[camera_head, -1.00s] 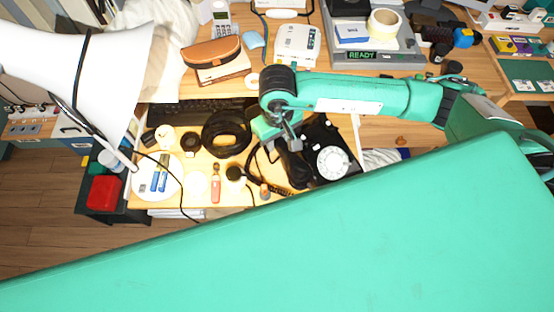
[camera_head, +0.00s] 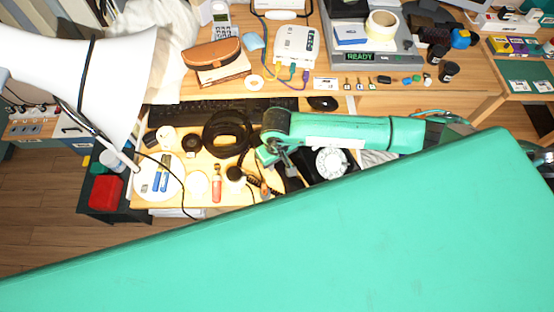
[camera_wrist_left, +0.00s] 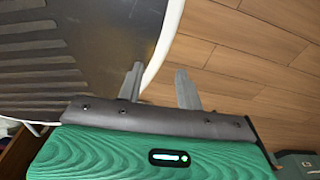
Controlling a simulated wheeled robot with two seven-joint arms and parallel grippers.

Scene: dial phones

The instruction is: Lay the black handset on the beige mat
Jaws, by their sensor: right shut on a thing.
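The black phone with its white dial (camera_head: 331,163) is on the wooden desk, partly covered by my right arm and my green body. My right gripper (camera_head: 277,160) is low over the desk, just left of the dial. It is shut on the black handset (camera_head: 291,183), which is mostly hidden under the gripper and arm. A coiled cord (camera_head: 255,182) lies left of it. I cannot make out the beige mat. My left gripper (camera_wrist_left: 160,88) shows in the left wrist view with its fingers apart and nothing between them, over wood flooring.
A keyboard (camera_head: 200,111) lies behind. A white lamp (camera_head: 110,75) stands at left. My green body hides the front.

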